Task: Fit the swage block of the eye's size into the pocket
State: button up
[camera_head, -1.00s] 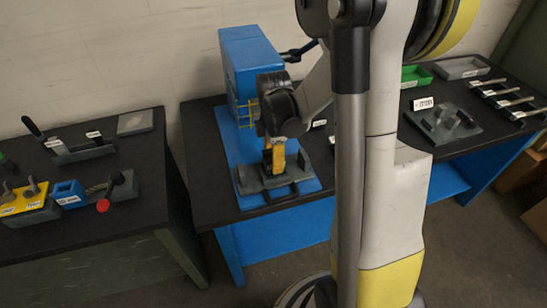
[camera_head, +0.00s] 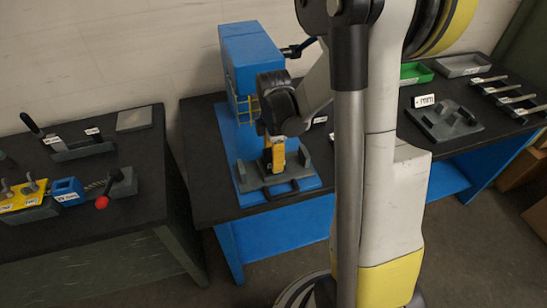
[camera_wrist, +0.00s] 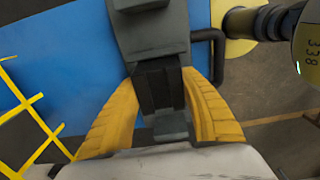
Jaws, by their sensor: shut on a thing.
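My gripper (camera_head: 276,168) points down at the blue press (camera_head: 250,70), with its yellow fingers over the grey fixture (camera_head: 248,184) on the press base. In the wrist view my gripper (camera_wrist: 160,120) is shut on a dark grey swage block (camera_wrist: 158,92), with a finger on each side. A larger grey piece (camera_wrist: 155,32) lies just beyond the block. The pocket is hidden behind the fingers and block, so I cannot tell whether the block is inside it. The block's size marking is not visible.
A yellow guard (camera_head: 245,108) stands left of my wrist. A grey stand (camera_head: 445,123) and several metal tools (camera_head: 510,98) are on the right. The left bench holds a blue block (camera_head: 67,189) and a red knob (camera_head: 101,202). A dark pipe (camera_wrist: 207,45) runs close by.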

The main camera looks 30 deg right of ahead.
jog(key=shift+f+b, duration=0.55)
jog(key=shift+f, duration=0.15)
jog(key=o, duration=1.4)
jog(key=shift+o, duration=0.2)
jog(key=shift+r, duration=0.15)
